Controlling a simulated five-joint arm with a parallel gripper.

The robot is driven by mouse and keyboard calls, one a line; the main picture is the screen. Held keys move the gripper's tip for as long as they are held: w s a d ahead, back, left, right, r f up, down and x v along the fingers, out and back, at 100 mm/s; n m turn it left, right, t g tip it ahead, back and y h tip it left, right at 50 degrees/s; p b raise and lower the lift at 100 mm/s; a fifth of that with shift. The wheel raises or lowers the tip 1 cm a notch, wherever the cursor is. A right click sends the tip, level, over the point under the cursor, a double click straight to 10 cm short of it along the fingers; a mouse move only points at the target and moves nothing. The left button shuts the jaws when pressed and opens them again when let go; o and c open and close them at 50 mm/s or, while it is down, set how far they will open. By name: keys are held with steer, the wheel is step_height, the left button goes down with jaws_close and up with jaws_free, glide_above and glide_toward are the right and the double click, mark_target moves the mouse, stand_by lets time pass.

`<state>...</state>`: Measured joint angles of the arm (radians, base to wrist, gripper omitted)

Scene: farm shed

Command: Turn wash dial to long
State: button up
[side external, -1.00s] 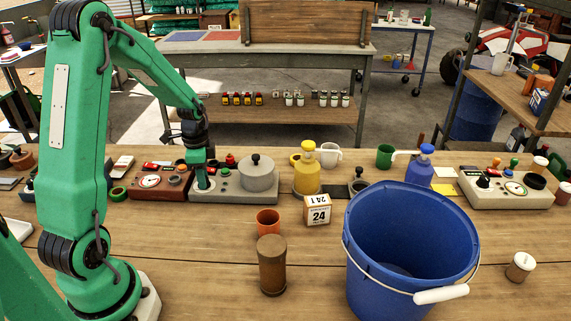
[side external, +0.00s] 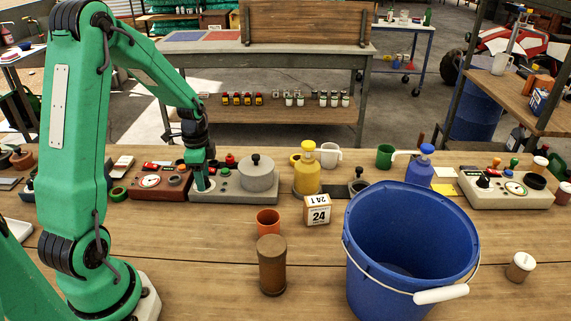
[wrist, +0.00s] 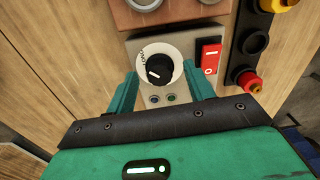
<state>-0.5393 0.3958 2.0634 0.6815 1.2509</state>
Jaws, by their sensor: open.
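The wash dial (wrist: 158,70) is a round black knob on a white disc, set in a grey panel. In the wrist view its white mark lies toward the left of the knob. In the side view my gripper (side external: 201,187) points down over the left end of the grey unit (side external: 235,197) and hides the dial.
A red rocker switch (wrist: 209,55) sits close right of the dial, and two small studs (wrist: 162,99) sit just below it. A silver drum (side external: 257,174) stands on the unit's right part. A brown gauge box (side external: 160,182) is close left. A blue bucket (side external: 408,240) stands in front right.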

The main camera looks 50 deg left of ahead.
steer(key=shift+r, duration=0.1)
steer(key=shift+r, duration=3.8)
steer(key=shift+d+r, duration=0.1)
steer(key=shift+d+r, duration=0.2)
steer(key=shift+d, duration=0.05)
steer(key=s+d+r+n+t, duration=0.2)
steer(key=s+d+r+n, duration=0.2)
steer(key=d, duration=0.5)
steer(key=s+d+r+n+t, duration=0.3)
steer(key=s+d+r, duration=0.4)
steer(key=d, duration=0.3)
steer(key=shift+s+d+r+n+t, duration=0.3)
steer(key=shift+r+n, duration=0.15)
steer(key=shift+n, duration=0.15)
